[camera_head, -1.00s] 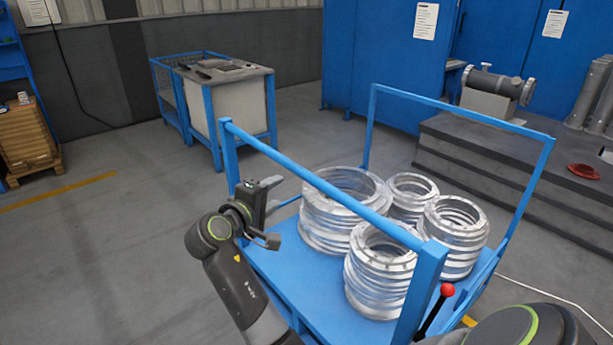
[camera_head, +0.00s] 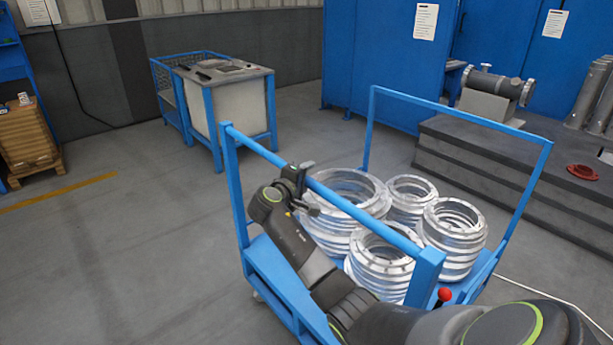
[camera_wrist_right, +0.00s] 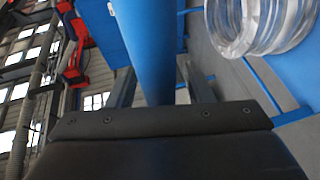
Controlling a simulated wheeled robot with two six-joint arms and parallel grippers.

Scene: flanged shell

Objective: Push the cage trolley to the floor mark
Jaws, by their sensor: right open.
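The blue cage trolley (camera_head: 268,275) stands in front of me, with a raised tube frame at its near and far ends. Several shiny flanged rings lie stacked on its deck. My right gripper (camera_head: 301,184) is at the near top bar (camera_head: 350,207). In the right wrist view the blue bar (camera_wrist_right: 143,45) runs between the two open fingers (camera_wrist_right: 162,88); I cannot tell whether they touch it. A yellow stripe (camera_head: 58,191) lies on the floor at the left; I cannot tell whether it is the floor mark. My left gripper is not in view.
A blue-framed bin (camera_head: 240,110) stands at the back left, and a pallet of boxes (camera_head: 28,140) at the far left. Blue cabinets (camera_head: 385,60) and a grey step (camera_head: 470,150) are behind and to the right. The floor left of the trolley is clear.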

